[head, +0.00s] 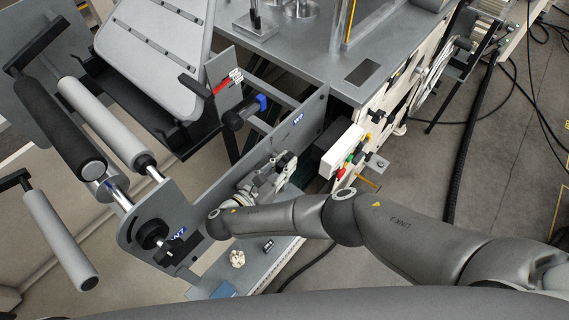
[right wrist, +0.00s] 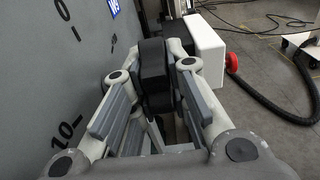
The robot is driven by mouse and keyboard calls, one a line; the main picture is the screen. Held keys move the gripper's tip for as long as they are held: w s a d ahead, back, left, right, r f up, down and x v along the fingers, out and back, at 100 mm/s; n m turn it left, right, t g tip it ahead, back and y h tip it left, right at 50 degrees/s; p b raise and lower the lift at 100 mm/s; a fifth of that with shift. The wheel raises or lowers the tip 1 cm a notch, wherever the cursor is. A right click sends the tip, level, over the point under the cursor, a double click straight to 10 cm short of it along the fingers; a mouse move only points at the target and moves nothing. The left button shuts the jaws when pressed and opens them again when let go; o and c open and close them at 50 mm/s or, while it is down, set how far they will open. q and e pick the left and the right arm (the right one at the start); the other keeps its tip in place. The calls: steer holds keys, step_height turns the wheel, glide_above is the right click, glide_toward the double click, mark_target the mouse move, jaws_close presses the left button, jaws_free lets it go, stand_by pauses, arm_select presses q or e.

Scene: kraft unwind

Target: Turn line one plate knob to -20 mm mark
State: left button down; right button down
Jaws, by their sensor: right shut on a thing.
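My right gripper (head: 284,168) is at the grey side plate (head: 308,125) in the head view, its arm coming in from the right. In the right wrist view my right gripper (right wrist: 152,85) has its two fingers on either side of a black knob (right wrist: 153,62) and is shut on it. The knob stands beside the grey plate face (right wrist: 35,65), which carries a scale with a 0, a 10 and short dark marks. The knob's pointer and exact reading cannot be made out. In the head view the gripper hides the knob. My left gripper is not in view.
A black knob with a blue part (head: 255,105) and a black star-shaped knob (head: 167,247) are on the unwind frame. Rollers (head: 60,125) stand at the left. A white control box (head: 343,150) with coloured buttons is close right of the gripper. A black hose (head: 470,140) lies on the floor.

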steer(key=c, duration=1.4)
jaws_free()
